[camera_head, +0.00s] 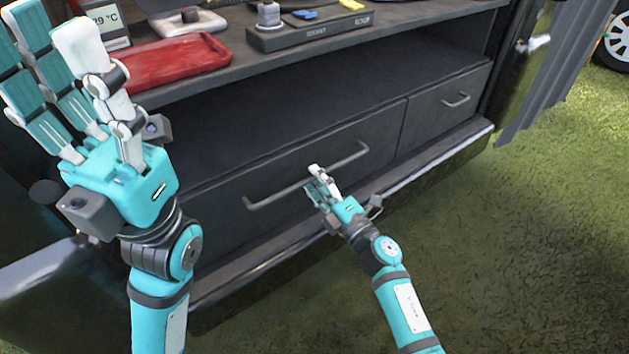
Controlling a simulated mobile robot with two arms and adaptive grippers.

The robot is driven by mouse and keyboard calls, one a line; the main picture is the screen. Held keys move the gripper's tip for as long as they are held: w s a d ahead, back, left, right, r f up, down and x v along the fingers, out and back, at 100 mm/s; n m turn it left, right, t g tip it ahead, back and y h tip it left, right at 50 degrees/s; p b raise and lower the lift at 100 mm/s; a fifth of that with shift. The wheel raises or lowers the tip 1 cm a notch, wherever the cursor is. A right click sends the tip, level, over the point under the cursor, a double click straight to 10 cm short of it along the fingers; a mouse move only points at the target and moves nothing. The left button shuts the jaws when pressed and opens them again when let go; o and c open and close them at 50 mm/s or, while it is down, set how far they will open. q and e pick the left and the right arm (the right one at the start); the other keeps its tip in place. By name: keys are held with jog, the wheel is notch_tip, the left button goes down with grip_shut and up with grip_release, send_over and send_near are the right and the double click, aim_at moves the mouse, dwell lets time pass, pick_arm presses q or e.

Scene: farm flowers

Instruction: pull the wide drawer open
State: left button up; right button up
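The wide drawer (226,182) is a dark panel low in the cabinet. Its front looks flush with the narrower drawer beside it, so it appears closed. Its long grey bar handle (275,195) runs across the front. My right gripper (315,178) is at the middle of this handle, its fingers overlapping the bar and hiding part of it. The fingers look near each other, but I cannot tell whether they are closed around the bar. My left gripper (52,50) is raised at the upper left, its fingers spread open and empty, away from the drawer.
A narrow drawer (433,117) with a small handle (457,100) is on the right. An open shelf (300,105) lies above the drawers. The countertop holds a red tray (165,65) and a grey holder (310,35). Grass (520,250) is clear at front right.

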jog(key=shift+w+a+r, duration=0.1)
jog(key=shift+w+a, duration=0.25)
jog(key=shift+w, duration=0.05)
grip_shut()
dwell(0.4)
